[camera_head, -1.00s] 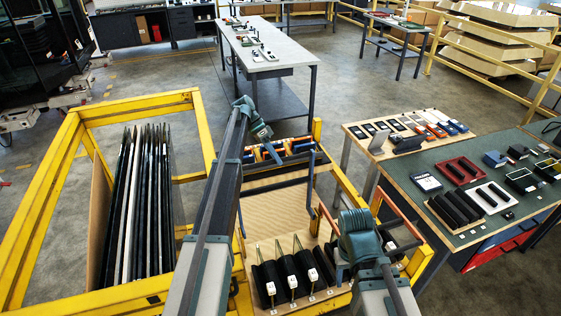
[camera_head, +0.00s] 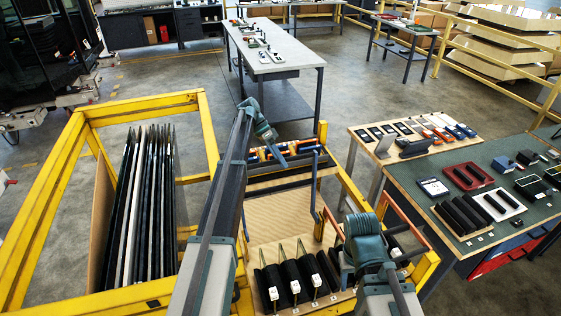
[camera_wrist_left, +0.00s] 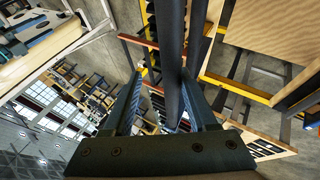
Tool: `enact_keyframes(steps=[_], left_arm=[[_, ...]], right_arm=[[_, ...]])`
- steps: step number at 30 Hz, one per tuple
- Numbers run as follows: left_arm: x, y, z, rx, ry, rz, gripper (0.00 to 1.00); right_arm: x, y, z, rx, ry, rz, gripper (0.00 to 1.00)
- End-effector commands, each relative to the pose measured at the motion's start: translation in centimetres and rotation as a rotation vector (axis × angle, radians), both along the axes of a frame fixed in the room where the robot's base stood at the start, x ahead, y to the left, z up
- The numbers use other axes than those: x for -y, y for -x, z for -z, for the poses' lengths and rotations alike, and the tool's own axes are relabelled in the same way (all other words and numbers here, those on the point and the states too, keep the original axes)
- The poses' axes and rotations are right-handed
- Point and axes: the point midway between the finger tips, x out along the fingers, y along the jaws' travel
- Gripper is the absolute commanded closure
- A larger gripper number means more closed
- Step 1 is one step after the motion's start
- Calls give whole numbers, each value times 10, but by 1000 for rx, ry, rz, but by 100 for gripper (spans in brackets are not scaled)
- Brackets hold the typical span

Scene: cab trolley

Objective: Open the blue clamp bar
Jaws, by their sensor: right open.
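The blue clamp bar (camera_head: 315,190) is a thin blue-grey bar standing up along the middle of the yellow trolley, with a bent lower end. My left gripper (camera_head: 281,157) is to the left of its upper end, fingers pointing down and right, apparently apart from it. In the left wrist view my left fingers (camera_wrist_left: 160,82) are spread, with a dark bar (camera_wrist_left: 171,40) running between or behind them; which, I cannot tell. My right gripper (camera_head: 368,262) is low at the right of the trolley; its fingers are mostly hidden by the wrist.
The yellow trolley frame (camera_head: 208,135) holds several dark upright panels (camera_head: 145,210) on the left. An orange bar (camera_head: 405,225) is on the right. A green-topped table (camera_head: 450,230) with parts stands close at right.

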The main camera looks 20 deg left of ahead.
Motion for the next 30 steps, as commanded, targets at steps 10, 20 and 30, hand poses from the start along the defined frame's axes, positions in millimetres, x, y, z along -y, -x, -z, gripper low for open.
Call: enact_keyframes(steps=[10, 20, 30], left_arm=[[-5, -2, -9, -1, 2, 0, 45], [-31, -12, -46, -2, 2, -1, 45], [-45, -16, -58, -1, 1, 0, 45]], right_arm=[[0, 0, -9, 0, 0, 0, 50], [0, 0, -45, -2, 1, -3, 50], [0, 1, -58, -3, 1, -5, 50]])
